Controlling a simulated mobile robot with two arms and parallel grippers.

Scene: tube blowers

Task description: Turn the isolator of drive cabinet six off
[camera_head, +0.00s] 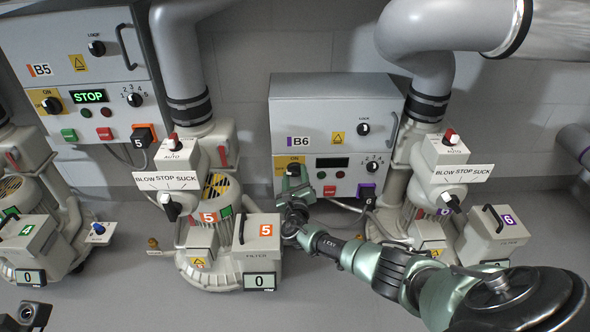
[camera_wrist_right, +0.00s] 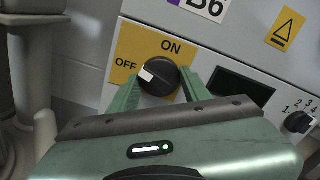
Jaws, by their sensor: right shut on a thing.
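Drive cabinet six (camera_head: 330,105) is the grey box marked B6 on the wall. Its isolator is a black rotary knob (camera_wrist_right: 160,77) on a yellow ON/OFF plate (camera_wrist_right: 172,50), below the B6 label. The knob's white mark points left, at OFF. My right gripper (camera_head: 294,174) is at the cabinet's lower left and covers most of the knob in the head view. In the right wrist view its two green fingers (camera_wrist_right: 160,88) are shut on the knob, one on each side. The cabinet's display (camera_head: 332,162) is dark.
Cabinet B5 (camera_head: 70,40) is at the left, with a lit STOP display (camera_head: 88,96). Blower five (camera_head: 210,235) stands left of my right arm. Blower six (camera_head: 445,185) stands close behind and right of it. A grey pipe (camera_head: 425,55) rises beside cabinet B6.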

